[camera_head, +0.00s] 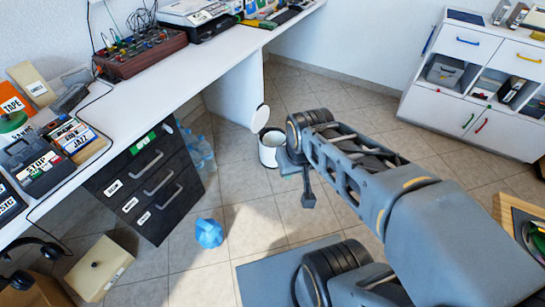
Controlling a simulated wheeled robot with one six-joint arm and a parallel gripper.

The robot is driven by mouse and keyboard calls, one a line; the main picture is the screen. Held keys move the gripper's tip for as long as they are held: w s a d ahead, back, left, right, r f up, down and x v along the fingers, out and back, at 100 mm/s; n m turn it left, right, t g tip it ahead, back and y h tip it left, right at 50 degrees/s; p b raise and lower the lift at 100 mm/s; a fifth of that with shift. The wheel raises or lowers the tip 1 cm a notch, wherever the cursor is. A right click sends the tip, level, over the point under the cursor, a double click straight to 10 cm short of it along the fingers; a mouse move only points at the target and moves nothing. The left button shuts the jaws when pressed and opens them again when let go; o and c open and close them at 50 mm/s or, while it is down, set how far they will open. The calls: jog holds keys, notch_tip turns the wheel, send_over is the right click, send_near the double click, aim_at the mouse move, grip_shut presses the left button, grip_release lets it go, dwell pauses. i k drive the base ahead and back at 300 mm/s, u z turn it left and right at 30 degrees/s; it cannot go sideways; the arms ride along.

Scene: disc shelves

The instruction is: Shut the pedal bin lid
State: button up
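A small white pedal bin (268,154) stands on the tiled floor below the desk, near the picture's middle. My gripper (308,199) hangs down at the right of and nearer than the bin. Its fingers are too small to tell whether they are open. Whether anything touches the bin cannot be told.
A white desk (130,92) runs along the left with a dark drawer unit (150,185) under it. A blue crumpled thing (209,233) and plastic bottles (198,152) are on the floor. A white cabinet (470,90) stands at right. The floor behind the bin is clear.

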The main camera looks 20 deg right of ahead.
aim_at(260, 118)
jog(key=z, duration=0.7)
jog(key=i, duration=1.65)
jog(key=u, duration=1.05)
jog(key=i, duration=0.25)
jog(key=u, duration=0.25)
